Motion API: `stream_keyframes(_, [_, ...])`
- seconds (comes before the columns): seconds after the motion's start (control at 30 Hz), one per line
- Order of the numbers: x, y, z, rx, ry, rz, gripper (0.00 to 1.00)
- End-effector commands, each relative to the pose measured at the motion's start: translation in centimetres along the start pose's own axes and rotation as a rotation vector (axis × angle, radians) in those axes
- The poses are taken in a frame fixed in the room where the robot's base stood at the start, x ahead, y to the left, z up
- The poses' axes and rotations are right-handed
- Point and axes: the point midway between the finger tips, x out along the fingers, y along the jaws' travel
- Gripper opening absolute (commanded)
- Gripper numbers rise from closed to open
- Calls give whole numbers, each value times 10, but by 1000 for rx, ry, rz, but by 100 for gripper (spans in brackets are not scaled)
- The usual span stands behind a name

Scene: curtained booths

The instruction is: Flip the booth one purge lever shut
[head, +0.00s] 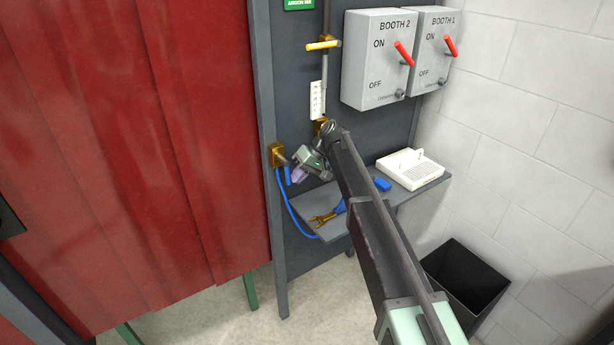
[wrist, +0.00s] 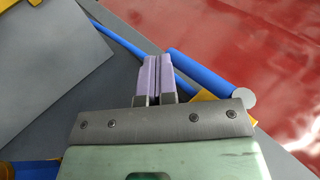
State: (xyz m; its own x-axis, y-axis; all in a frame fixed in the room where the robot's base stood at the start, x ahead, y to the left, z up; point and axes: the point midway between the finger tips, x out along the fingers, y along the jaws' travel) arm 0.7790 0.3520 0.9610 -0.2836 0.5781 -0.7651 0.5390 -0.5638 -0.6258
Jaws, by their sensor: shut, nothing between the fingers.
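A brass valve (head: 276,155) is fixed to the grey post beside the red curtain. A short blue lever (head: 288,175) hangs down at it; no label shows, so I cannot tell if it is the booth one purge lever. My gripper (head: 299,175), with purple fingers, is just right of this lever. In the wrist view a blue bar, seemingly that lever (wrist: 208,72), lies right of my shut, empty fingers (wrist: 158,60). The gap is very small; I cannot tell if they touch. My arm hides part of another brass fitting (head: 321,126).
A grey shelf (head: 420,189) below holds a white box (head: 410,168) and a blue-handled tool. BOOTH 2 (head: 378,75) and BOOTH 1 (head: 435,60) switch boxes have red levers raised. A yellow handle (head: 322,44) sits on the pipe above. The red curtain (head: 130,140) hangs close left.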

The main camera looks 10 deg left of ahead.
Motion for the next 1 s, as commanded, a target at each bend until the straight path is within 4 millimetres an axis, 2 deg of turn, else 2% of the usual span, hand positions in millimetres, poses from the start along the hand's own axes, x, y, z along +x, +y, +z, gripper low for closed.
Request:
stream_keyframes(0.77, [6,-3,1,-1,0,1,0])
stream_keyframes(0.87, [2,-4,1,-1,0,1,0])
stream_keyframes(1.0, [-15,-5,0,0,1,1,0])
